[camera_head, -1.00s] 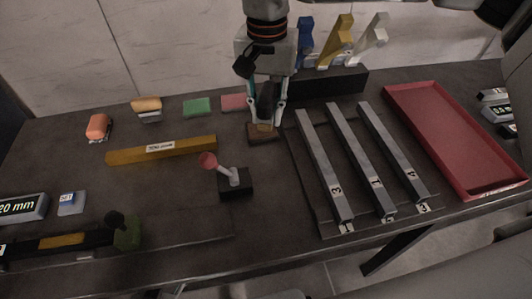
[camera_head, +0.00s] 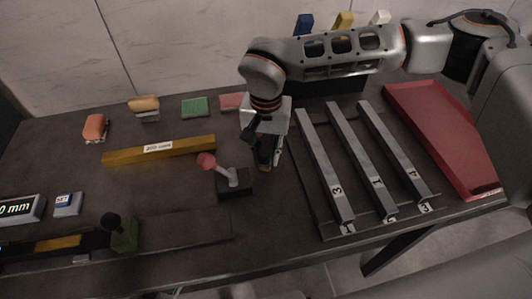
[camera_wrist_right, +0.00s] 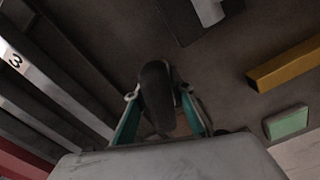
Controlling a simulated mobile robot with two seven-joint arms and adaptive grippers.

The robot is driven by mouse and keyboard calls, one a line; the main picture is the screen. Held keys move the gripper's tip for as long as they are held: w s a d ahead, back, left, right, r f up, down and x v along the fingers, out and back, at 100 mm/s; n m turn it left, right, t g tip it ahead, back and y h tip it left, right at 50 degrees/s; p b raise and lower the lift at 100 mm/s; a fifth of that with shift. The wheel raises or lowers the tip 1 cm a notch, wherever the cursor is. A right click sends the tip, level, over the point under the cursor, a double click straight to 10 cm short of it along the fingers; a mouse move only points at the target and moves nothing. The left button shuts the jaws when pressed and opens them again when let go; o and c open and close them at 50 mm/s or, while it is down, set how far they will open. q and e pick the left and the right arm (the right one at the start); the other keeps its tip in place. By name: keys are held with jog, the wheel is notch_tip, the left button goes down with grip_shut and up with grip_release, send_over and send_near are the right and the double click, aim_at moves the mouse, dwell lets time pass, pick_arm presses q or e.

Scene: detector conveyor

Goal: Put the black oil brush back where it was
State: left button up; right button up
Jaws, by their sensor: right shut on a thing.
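My right gripper (camera_head: 268,157) is shut on the black oil brush (camera_wrist_right: 157,92). In the right wrist view its dark rounded handle stands between the two teal-edged fingers, with a little brown showing behind it. In the head view the brush (camera_head: 263,154) is mostly hidden by the gripper. The gripper is pointed down over the dark table, between the black-based stand with a pink round end (camera_head: 235,181) and the grey numbered bars (camera_head: 325,165). I cannot tell whether the brush touches the table. My left gripper is not in view.
A yellow bar (camera_head: 190,146), green pad (camera_head: 195,106), pink pad (camera_head: 231,101) and orange-topped block (camera_head: 95,127) lie left and behind. A red tray (camera_head: 450,140) lies right. Blue, yellow and white upright pieces stand behind my arm. The table's front middle is clear.

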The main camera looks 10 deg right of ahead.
jog(key=shift+f, duration=0.1)
jog(key=o, duration=1.1)
jog(key=shift+c, duration=0.2)
notch_tip(320, 180, up, 12)
jog(key=shift+r, duration=0.25)
